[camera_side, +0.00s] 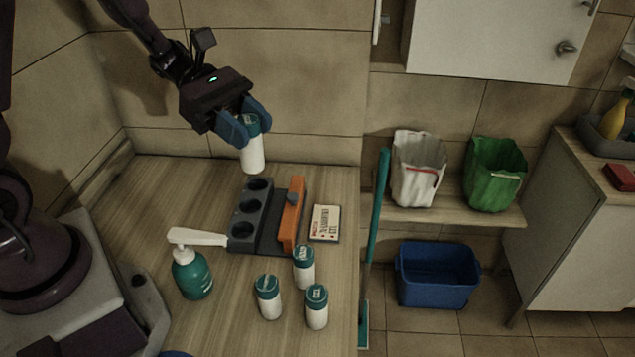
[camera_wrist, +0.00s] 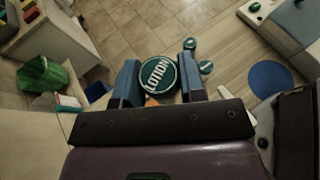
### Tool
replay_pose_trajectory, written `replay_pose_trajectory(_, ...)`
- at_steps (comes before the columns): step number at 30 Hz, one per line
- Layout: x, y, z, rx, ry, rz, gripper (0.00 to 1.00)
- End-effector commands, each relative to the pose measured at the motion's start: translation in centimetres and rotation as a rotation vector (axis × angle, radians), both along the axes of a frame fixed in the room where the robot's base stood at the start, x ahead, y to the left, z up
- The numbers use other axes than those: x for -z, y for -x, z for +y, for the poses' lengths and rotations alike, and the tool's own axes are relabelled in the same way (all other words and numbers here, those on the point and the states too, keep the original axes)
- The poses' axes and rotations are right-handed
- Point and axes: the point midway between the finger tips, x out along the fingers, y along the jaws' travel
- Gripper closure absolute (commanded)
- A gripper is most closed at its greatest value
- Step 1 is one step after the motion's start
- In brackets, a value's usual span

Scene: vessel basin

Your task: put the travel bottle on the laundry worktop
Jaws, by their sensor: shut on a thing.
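My gripper (camera_side: 250,130) is shut on a white bottle with a teal cap (camera_side: 253,157), the travel bottle. It holds the bottle upright, seemingly above the back of the wooden laundry worktop (camera_side: 185,195). In the wrist view the bottle's cap (camera_wrist: 157,75), lettered LOTION, shows between the two blue fingers. Three similar white bottles with teal caps stand towards the front of the worktop: one (camera_side: 303,268) by the dark rack, one (camera_side: 268,298) at front left and one (camera_side: 316,307) at front right. The held bottle's underside is hidden in the wrist view.
A dark rack (camera_side: 240,243) with three round holes and an orange side part (camera_side: 292,215) stands mid-worktop. A small lettered box (camera_side: 325,223) lies right of it. A teal pump bottle (camera_side: 192,275) stands front left. The worktop's left back is clear. A mop handle (camera_side: 377,215) rises beyond the right edge.

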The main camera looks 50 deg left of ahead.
Motion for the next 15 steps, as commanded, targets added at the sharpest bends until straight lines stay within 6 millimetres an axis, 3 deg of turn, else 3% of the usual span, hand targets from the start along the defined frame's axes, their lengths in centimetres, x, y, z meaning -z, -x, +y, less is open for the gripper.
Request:
replay_pose_trajectory(6, -2.1, -4.0, 3.5, -0.390, -0.001, -0.004, 0.87)
replay_pose_trajectory(15, -4.0, -6.9, 8.0, -0.730, 0.001, -0.003, 0.87)
